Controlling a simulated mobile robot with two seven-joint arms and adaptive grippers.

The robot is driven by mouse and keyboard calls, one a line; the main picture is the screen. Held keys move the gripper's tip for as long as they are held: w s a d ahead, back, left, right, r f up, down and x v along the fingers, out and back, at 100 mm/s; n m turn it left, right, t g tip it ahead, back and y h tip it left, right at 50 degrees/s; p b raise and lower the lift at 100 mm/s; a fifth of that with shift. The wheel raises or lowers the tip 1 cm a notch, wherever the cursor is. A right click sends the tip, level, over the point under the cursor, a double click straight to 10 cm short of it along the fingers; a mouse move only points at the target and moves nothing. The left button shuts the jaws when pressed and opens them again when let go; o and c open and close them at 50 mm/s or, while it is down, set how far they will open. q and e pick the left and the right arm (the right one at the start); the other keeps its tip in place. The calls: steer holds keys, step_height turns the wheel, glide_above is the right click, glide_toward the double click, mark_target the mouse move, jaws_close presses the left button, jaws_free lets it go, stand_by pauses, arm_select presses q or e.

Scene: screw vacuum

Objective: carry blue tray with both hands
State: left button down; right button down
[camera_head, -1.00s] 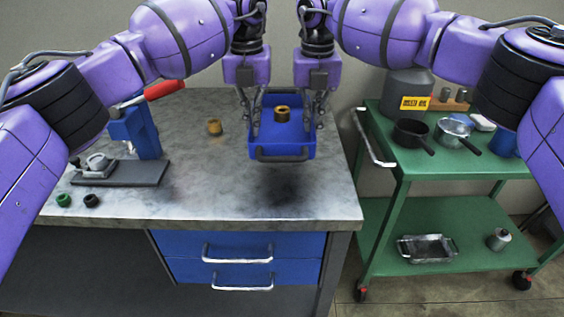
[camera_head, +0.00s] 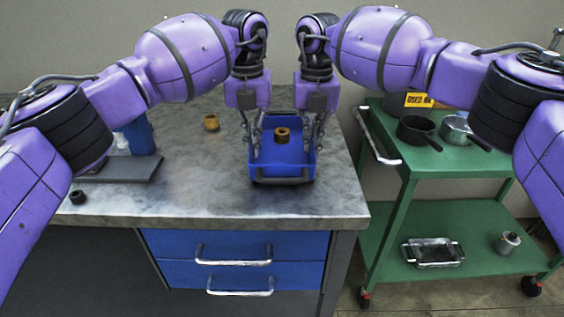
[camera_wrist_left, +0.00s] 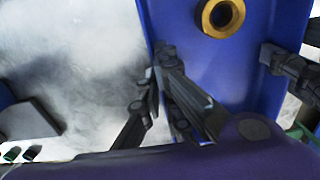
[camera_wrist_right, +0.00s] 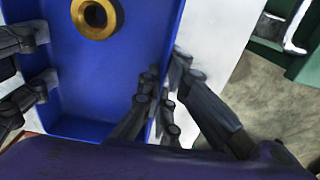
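The blue tray (camera_head: 272,158) is over the front right part of the grey workbench (camera_head: 200,200), roughly level, with a brass ring (camera_head: 282,135) inside. It looks on or very close to the bench top; I cannot tell if it touches. My left gripper (camera_head: 252,140) is shut on the tray's left wall; the left wrist view shows its fingers (camera_wrist_left: 160,62) on both sides of that wall. My right gripper (camera_head: 316,138) is shut on the right wall, its fingers (camera_wrist_right: 170,72) straddling it in the right wrist view.
A similar ring (camera_head: 211,122) stands on the bench, left of the tray. A blue press (camera_head: 140,135) is further left, mostly behind my arm. A green cart (camera_head: 455,165) with pots stands right of the bench.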

arm_select(q)
steer(key=shift+f, duration=0.55)
arm_select(e)
steer(key=shift+f, duration=0.55)
arm_select(q)
steer(key=c, duration=2.4)
jaws_free()
steer(key=shift+f+b, duration=0.2)
steer(key=shift+b, duration=0.1)
steer(key=shift+c, duration=0.2)
arm_select(e)
steer(key=c, duration=2.4)
jaws_free()
steer(key=shift+d+f, duration=0.1)
steer(key=shift+f, duration=0.05)
steer(key=shift+c, duration=0.2)
arm_select(q)
steer(key=o, duration=0.5)
steer(key=shift+r, duration=0.2)
steer(key=shift+c, duration=0.2)
arm_select(e)
steer(key=o, duration=0.5)
steer(key=shift+c, duration=0.2)
steer(key=shift+r, duration=0.2)
